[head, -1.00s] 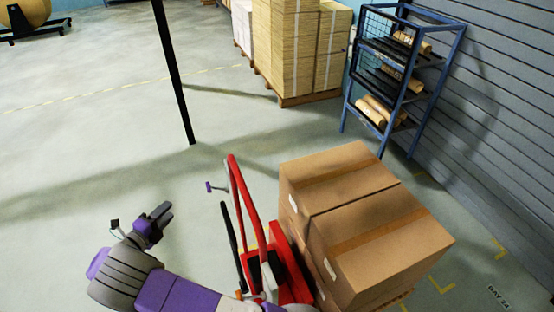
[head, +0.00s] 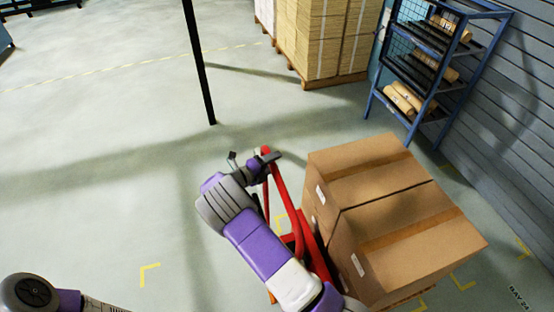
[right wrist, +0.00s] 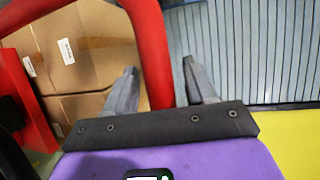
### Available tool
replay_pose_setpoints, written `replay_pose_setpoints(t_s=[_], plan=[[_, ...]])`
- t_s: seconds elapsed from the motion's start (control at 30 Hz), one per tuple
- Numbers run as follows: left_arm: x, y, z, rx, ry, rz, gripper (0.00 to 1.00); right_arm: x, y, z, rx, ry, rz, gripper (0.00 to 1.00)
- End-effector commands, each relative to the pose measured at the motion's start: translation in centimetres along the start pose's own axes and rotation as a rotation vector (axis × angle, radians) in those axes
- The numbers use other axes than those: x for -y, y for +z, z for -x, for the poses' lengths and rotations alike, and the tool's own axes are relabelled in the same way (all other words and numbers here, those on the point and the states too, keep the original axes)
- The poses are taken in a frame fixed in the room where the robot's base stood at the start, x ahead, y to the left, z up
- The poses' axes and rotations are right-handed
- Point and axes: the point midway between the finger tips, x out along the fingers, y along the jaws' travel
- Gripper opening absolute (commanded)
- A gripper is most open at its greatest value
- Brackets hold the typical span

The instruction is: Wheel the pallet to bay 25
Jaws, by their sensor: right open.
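The red pallet jack (head: 303,240) stands with its handle upright, partly hidden behind my right arm. Its pallet (head: 412,297) carries stacked brown cartons (head: 385,215). My right gripper (head: 268,159) is at the top of the red handle (head: 279,190). In the right wrist view the gripper (right wrist: 160,75) is open, with the red handle bar (right wrist: 150,45) showing between its two fingers; whether they touch it I cannot tell. Part of my left arm shows at the bottom left, but its gripper is out of view. Floor lettering reading BAY 24 (head: 519,297) lies right of the cartons. No bay 25 marking is visible.
A black post (head: 200,65) stands beyond the jack. Tall stacks on pallets (head: 318,40) and a blue rack with rolls (head: 425,65) stand behind. A grey slatted wall (head: 500,150) runs along the right. The floor at left is clear, with yellow corner marks (head: 149,272).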

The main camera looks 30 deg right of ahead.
Motion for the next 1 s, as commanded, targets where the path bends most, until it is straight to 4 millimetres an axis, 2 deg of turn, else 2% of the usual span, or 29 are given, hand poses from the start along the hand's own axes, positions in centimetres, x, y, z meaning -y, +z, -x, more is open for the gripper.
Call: replay_pose_setpoints(t_s=[0.13, 0.43, 0.8, 1.0], plan=[[-0.1, 0.0, 0.3, -0.001, 0.0, 0.0, 0.0, 0.1, 0.0, -1.3, 0.0, 0.0, 0.0, 0.55], [-0.1, 0.0, 0.2, -0.001, 0.0, -0.001, 0.0, 0.0, 0.0, -1.6, 0.001, 0.0, 0.0, 0.55], [-0.1, 0.0, 0.3, -0.001, 0.0, -0.001, 0.0, 0.0, 0.0, -1.6, 0.001, 0.0, 0.0, 0.0], [-0.1, 0.0, 0.3, -0.001, 0.0, -0.001, 0.0, 0.0, 0.0, -1.5, 0.001, 0.0, 0.0, 0.0]])
